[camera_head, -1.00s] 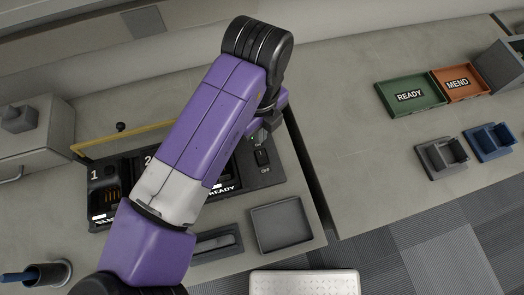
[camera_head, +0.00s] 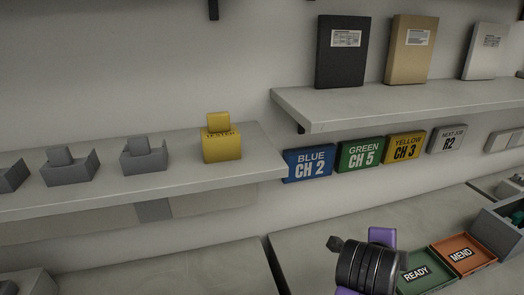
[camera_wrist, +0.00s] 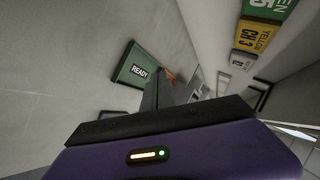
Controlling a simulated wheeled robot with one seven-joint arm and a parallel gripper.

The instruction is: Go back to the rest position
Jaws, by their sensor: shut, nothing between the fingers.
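My gripper (camera_wrist: 158,90) shows in the wrist view as dark fingers beyond its purple housing, shut with nothing between them. In the head view only my black wrist joint and a bit of purple show at the bottom, right of the middle. The fingers cannot be made out clearly there. The arm is in the air over the counter, left of the green READY tray (camera_head: 416,276). The wrist view also shows that READY tray (camera_wrist: 133,66), beyond the fingers and to their left.
An orange MEND tray (camera_head: 463,255) sits beside the READY tray. A wall shelf (camera_head: 120,190) holds grey holders and a yellow TESTED holder (camera_head: 222,146). A higher shelf (camera_head: 400,98) holds upright binders, with channel signs below. A gap splits the counters.

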